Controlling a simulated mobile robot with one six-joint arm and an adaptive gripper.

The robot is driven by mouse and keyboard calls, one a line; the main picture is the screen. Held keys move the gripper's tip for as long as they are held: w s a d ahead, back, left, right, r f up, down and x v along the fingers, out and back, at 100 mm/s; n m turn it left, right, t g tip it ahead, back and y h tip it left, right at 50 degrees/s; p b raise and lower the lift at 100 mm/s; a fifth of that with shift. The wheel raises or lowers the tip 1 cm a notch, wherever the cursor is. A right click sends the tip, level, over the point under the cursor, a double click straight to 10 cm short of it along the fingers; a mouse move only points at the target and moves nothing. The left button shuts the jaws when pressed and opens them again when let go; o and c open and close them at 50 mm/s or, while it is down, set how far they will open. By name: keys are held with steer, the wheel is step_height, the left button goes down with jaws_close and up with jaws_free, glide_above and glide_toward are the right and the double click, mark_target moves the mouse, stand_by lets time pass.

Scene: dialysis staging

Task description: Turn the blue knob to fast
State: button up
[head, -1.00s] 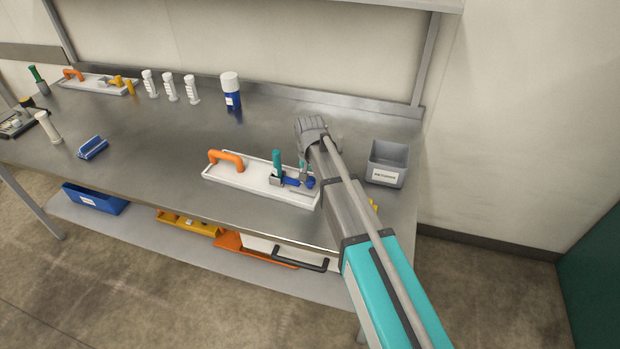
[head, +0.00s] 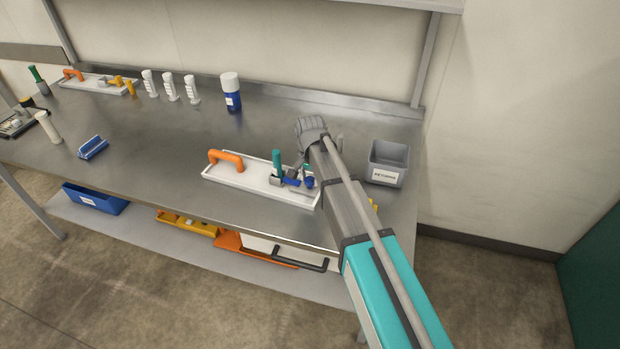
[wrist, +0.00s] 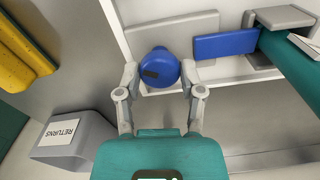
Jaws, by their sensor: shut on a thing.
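The blue knob (wrist: 158,66) is round, with a dark mark on its top. It sits at the right end of a white tray (head: 232,178) and also shows in the head view (head: 310,183). My gripper (wrist: 159,72) is over the knob, its two grey fingers shut on opposite sides of it. No readable "fast" mark shows in either view. My arm covers part of the tray's right end in the head view.
A teal handle (head: 277,160) in a grey holder, beside a blue block (wrist: 226,44), stands close to the knob. An orange handle (head: 226,157) is at the tray's left. A grey RETURNS bin (head: 388,163) stands to the right. The bench centre is mostly clear.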

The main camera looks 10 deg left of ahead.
steer(key=o, duration=1.1)
steer(key=shift+o, duration=0.2)
steer(key=shift+n, duration=0.4)
